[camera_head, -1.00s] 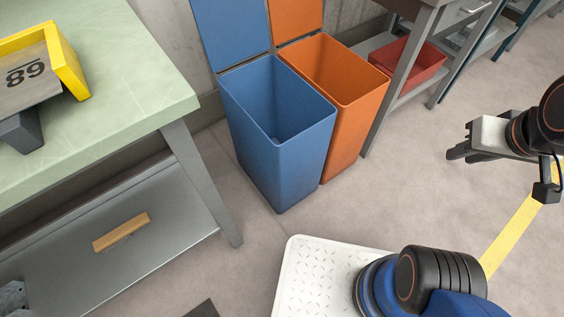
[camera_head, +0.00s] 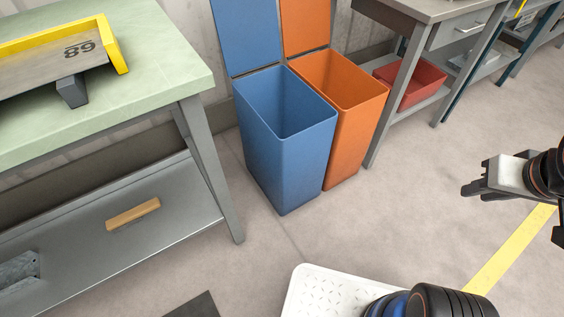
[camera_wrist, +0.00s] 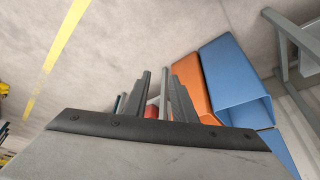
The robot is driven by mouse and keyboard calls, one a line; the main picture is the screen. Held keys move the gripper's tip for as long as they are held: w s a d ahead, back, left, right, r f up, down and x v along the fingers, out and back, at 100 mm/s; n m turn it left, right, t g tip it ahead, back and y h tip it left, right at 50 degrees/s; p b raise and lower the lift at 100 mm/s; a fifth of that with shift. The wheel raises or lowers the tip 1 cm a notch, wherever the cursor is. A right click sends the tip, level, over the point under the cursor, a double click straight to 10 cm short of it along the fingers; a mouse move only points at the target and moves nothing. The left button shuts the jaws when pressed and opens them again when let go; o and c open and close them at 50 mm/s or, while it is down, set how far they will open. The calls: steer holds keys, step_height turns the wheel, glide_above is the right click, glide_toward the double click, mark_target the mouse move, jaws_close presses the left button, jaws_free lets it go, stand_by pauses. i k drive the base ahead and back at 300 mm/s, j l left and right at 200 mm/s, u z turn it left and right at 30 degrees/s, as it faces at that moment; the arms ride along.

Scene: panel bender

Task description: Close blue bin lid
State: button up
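The blue bin (camera_head: 286,140) stands on the floor in the head view, open and seemingly empty. Its blue lid (camera_head: 246,36) is raised upright behind it against the wall. The blue bin also shows at the right of the wrist view (camera_wrist: 236,80), with its lid (camera_wrist: 279,150) below it at the frame's lower edge. My gripper (camera_head: 466,190) is at the right of the head view, well apart from the bin and to its right. In the wrist view the two fingers (camera_wrist: 163,80) are apart with nothing held between them.
An orange bin (camera_head: 342,130) with its lid raised stands touching or close beside the blue bin. A green-topped workbench (camera_head: 150,85) is at left, a grey table (camera_head: 425,12) with a red box (camera_head: 412,84) at right. Floor before the bins is clear.

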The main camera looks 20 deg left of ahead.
mark_target(248, 31)
steer(key=i+l, duration=0.1)
steer(key=i, duration=0.25)
steer(key=i+l, duration=0.15)
steer(key=i, duration=0.15)
steer(key=i+l+u, duration=0.15)
steer(key=i+u, duration=0.2)
steer(key=u, duration=0.15)
steer(key=i+l+u, duration=0.25)
steer(key=u, duration=0.2)
steer(key=i+l, duration=0.05)
